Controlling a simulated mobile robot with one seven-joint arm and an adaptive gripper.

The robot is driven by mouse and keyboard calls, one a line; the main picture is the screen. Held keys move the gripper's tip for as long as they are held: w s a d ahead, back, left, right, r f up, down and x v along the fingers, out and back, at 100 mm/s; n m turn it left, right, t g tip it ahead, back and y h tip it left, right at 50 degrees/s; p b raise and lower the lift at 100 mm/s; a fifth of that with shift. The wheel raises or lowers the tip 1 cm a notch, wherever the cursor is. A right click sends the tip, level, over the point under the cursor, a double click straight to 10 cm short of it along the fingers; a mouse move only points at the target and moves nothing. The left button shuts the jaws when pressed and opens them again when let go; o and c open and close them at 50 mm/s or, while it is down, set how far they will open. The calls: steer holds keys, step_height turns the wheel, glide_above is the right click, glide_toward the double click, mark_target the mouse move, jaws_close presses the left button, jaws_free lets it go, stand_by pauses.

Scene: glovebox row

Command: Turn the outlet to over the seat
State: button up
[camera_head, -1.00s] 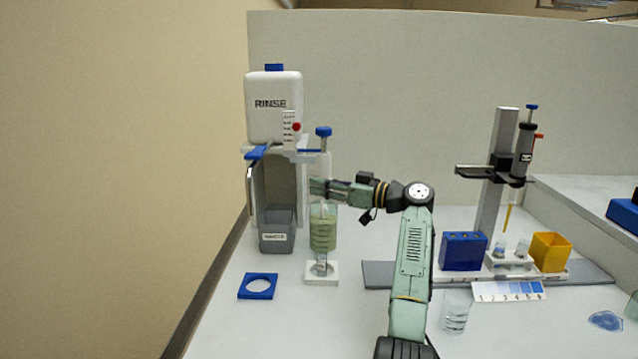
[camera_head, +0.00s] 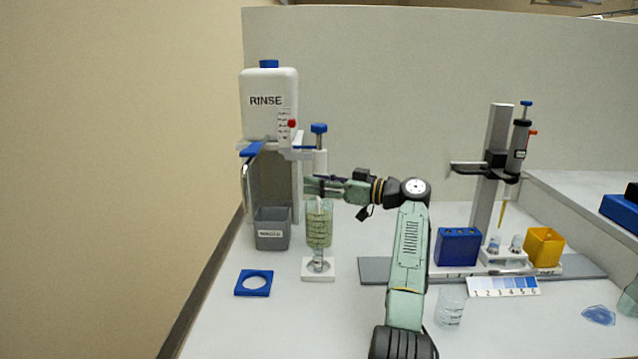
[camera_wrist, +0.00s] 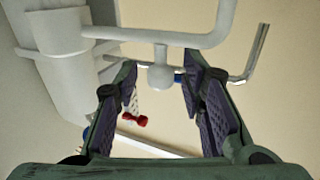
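The outlet (camera_head: 246,188) is a bent metal pipe under a blue lever (camera_head: 256,149), at the left of the rinse stand in the head view. A bent metal rod (camera_wrist: 250,60), which looks like this pipe, shows at the right in the wrist view. A blue square plate with a round hole (camera_head: 254,294), probably the seat, lies flat on the bench in front. My gripper (camera_head: 308,186) is beside the white column with the blue knob. In the wrist view my gripper (camera_wrist: 162,85) is open, with a white rounded knob (camera_wrist: 160,77) between or just beyond its fingertips; contact is unclear.
A white RINSE bottle (camera_head: 269,105) tops the stand, with a grey waste bin (camera_head: 272,240) below. A cylinder of greenish liquid (camera_head: 318,228) stands under my gripper. A clear beaker (camera_head: 450,308) and a blue rack (camera_head: 458,248) are right of my arm.

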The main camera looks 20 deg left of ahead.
steer(key=shift+d, duration=0.1)
steer(key=s+d, duration=0.1)
steer(key=d, duration=1)
steer(key=shift+d, duration=0.4)
steer(key=shift+s, duration=0.1)
